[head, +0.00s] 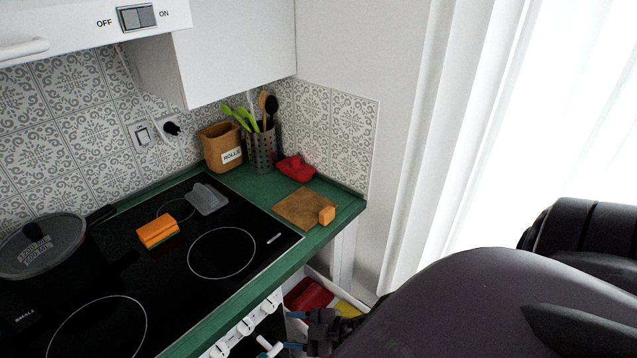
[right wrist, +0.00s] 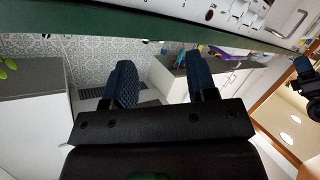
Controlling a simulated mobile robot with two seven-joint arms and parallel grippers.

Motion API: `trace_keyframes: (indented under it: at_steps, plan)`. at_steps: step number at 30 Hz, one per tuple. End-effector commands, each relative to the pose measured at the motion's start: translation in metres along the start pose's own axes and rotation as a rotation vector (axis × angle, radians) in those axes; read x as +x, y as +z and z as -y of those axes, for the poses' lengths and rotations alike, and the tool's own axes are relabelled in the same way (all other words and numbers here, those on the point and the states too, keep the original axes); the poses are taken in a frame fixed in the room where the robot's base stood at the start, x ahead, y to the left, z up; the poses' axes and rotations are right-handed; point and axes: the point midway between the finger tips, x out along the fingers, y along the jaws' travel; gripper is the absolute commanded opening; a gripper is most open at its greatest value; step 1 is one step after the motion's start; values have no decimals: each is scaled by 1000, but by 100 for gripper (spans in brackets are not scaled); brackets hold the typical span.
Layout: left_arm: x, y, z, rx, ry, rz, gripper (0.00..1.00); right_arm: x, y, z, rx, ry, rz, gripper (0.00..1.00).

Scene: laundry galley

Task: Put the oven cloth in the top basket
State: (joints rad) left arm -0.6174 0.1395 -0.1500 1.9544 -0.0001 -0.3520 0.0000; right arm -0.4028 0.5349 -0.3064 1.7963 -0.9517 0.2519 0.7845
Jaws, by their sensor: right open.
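A white basket (head: 320,272) stands below the worktop's right end, partly hidden by my right arm. A red item and a yellow item lie in it. My right gripper (head: 288,330) is in front of the oven, below the worktop edge and left of the basket, away from the cloth. In the right wrist view my right gripper (right wrist: 163,78) has its fingers apart with nothing between them.
A brown board (head: 295,208) with an orange block (head: 327,215) lies near the worktop's right end. An orange sponge (head: 157,232), a grey item (head: 207,198) and a lidded pot (head: 42,255) are on the hob. A brown jar (head: 220,147) and utensil holder (head: 262,150) stand behind.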

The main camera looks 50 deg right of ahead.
Motion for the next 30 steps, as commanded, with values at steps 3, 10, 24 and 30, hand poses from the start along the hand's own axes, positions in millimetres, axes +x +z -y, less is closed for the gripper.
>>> trace_keyframes:
  at_steps: [3, 10, 24, 30]
  plan:
    - [0, 0, 0, 0, 0, 0, 43, -5, -2, -4, 123, 179, 57, 52]
    - [0, 0, 0, 0, 0, 0, 43, -26, 16, 4, 369, 388, 267, 52]
    - [0, 0, 0, 1, 0, 0, 43, -45, 29, 38, 594, 399, 455, 52]
    - [0, 0, 0, 1, 0, 0, 43, -45, 29, 38, 593, 399, 453, 52]
